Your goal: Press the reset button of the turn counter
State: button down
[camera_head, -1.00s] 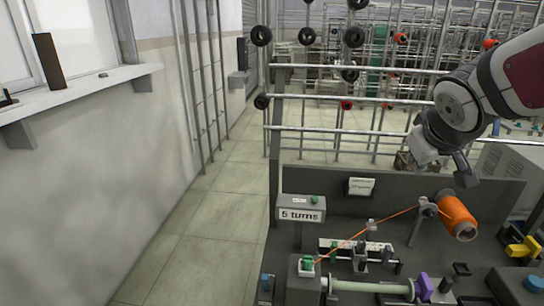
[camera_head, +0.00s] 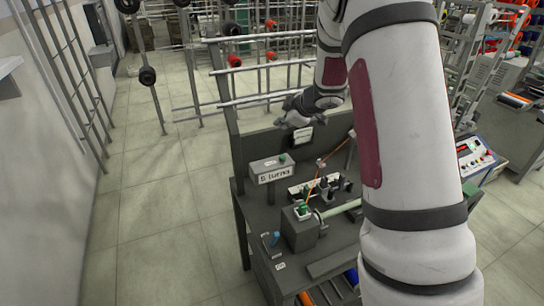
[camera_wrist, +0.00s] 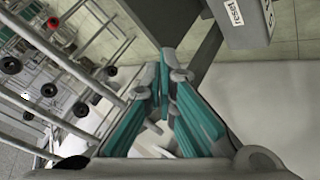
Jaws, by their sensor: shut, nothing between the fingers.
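The turn counter (camera_head: 268,174) is a grey box on a post at the back left of the winding bench, with a blurred turns label on its front. Its green reset button (camera_head: 282,158) is on top. My gripper (camera_head: 284,122) is above and behind the counter, apart from it. In the wrist view my gripper's teal fingers (camera_wrist: 165,80) are together with nothing held. A corner of the grey counter box (camera_wrist: 242,32) with a "reset" label shows at the top right there, beside the fingertips; the button itself is not seen in that view.
My arm covers the bench's right side. The bench (camera_head: 218,262) carries a green-topped block (camera_head: 302,228) with an orange thread leading up right. A white card (camera_head: 302,136) is on the back panel, close to my gripper. Metal rails (camera_head: 262,98) stand behind; open floor lies left.

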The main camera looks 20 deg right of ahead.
jog(key=shift+a+f, duration=0.2)
jog(key=shift+f, duration=0.1)
jog(key=b, duration=0.5)
send_over(281, 157)
notch_tip(281, 157, down, 5)
jog(key=shift+w+r, duration=0.1)
jog(key=shift+w, duration=0.05)
jog(key=shift+s+f+b, duration=0.2)
jog(key=shift+f+b, duration=1)
jog(key=shift+f, duration=0.8)
jog(key=shift+f, duration=0.15)
jog(key=shift+f, duration=0.25)
